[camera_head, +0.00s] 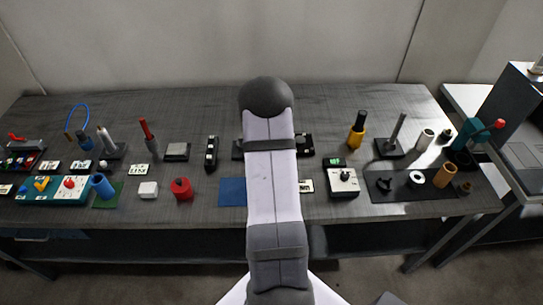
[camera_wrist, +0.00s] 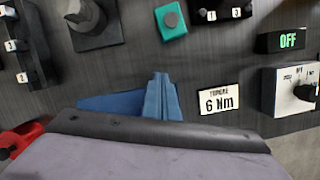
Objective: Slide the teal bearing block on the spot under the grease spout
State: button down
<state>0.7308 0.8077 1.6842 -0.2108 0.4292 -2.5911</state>
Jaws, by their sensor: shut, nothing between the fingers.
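The teal bearing block (camera_wrist: 171,20), with a round grey top, stands on the dark table at the top middle of the wrist view. My arm hides it in the head view. Left of it is a dark stand (camera_wrist: 98,35) with a round overhanging part, which looks like the grease spout; any spot under it is hidden. The stand's edge shows beside my arm in the head view (camera_head: 237,150). My gripper (camera_wrist: 160,78) is shut and empty, apart from the block, with its fingers over the blue mat. My arm hides the gripper in the head view.
The blue mat (camera_head: 232,192) lies flat below my gripper. A torque card (camera_wrist: 219,100), a white dial box (camera_head: 343,182) and an OFF display (camera_wrist: 288,40) are to the right. A dark rail (camera_head: 211,153) and red can (camera_head: 181,188) are left. Bare table separates mat and block.

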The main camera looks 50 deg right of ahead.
jog(key=shift+w+d+f+p, duration=0.25)
jog(key=shift+d+f+p, duration=0.1)
jog(key=shift+d+f, duration=0.15)
jog(key=shift+w+d+f+p, duration=0.25)
jog(key=shift+d+f+p, duration=0.05)
jog(key=shift+d+f, duration=0.15)
jog(key=shift+w+d+p, duration=0.2)
jog(key=shift+w+d, duration=0.05)
jog(key=shift+d, duration=0.3)
jog(key=shift+w+d+p, duration=0.2)
jog(key=shift+w+d, duration=0.05)
jog(key=shift+d, duration=0.25)
jog(key=d+b, duration=0.1)
jog(key=w+d+b, duration=0.2)
jog(key=shift+d+f, duration=0.25)
jog(key=shift+d, duration=0.15)
jog(key=shift+w+d+r, duration=0.15)
jog(key=shift+d+r, duration=0.05)
jog(key=shift+d, duration=0.15)
jog(key=shift+a, duration=0.1)
